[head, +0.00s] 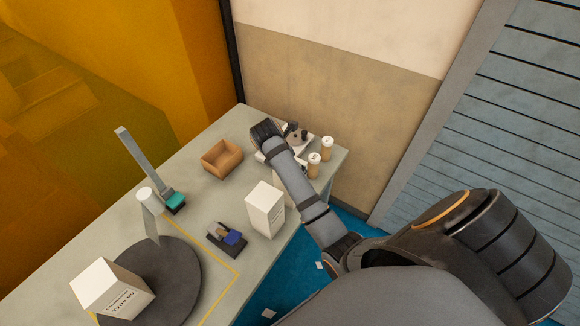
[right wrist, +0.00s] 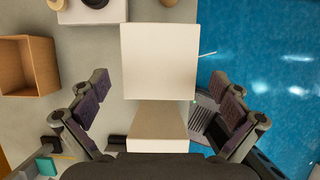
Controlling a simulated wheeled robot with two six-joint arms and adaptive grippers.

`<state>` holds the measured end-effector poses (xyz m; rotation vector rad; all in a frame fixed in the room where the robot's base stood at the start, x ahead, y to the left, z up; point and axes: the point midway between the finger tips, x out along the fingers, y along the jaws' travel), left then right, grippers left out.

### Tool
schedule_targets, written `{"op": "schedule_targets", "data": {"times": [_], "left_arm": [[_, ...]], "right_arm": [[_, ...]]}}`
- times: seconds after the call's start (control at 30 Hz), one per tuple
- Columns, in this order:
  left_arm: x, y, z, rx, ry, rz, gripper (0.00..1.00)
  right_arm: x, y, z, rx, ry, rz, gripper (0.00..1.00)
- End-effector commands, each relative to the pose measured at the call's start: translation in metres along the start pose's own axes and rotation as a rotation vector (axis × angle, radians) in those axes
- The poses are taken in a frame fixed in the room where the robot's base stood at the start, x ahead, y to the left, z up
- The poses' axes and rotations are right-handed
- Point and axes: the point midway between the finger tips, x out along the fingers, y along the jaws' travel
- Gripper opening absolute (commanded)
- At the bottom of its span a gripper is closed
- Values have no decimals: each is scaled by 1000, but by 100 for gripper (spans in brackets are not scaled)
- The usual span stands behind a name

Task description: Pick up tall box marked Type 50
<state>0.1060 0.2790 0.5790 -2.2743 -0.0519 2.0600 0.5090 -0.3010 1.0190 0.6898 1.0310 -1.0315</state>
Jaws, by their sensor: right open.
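A white box marked "Type 50" (head: 122,303) stands on a dark round turntable (head: 180,272) at the lower left of the head view. A second tall white box (head: 264,209) stands near the table's front edge; its faint print is too small to read. My right arm reaches over the table, its gripper end (head: 267,132) beyond this second box in the picture. In the right wrist view my right gripper (right wrist: 161,92) is open, with a plain white box (right wrist: 158,62) centred between its fingers and a gap on each side. No label shows there. My left gripper is not in view.
An open brown carton (head: 222,158) stands at the back of the table (head: 190,205). A microscope-like device (head: 297,135) and two capped bottles (head: 314,163) stand at the far right. A dark-and-blue tool (head: 228,238) and a grey post with a teal block (head: 174,203) stand nearer the turntable.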

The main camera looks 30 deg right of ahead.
Motion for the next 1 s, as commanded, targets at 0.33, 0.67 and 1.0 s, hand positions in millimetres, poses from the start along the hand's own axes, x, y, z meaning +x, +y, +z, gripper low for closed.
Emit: {"op": "schedule_targets", "data": {"times": [0.33, 0.67, 1.0], "left_arm": [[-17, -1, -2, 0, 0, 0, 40], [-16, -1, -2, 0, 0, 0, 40], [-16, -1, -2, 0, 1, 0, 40]], "right_arm": [[46, 1, 1, 0, 1, -3, 100], [47, 1, 0, 0, 1, -2, 81], [47, 1, 0, 0, 1, -2, 35]]}}
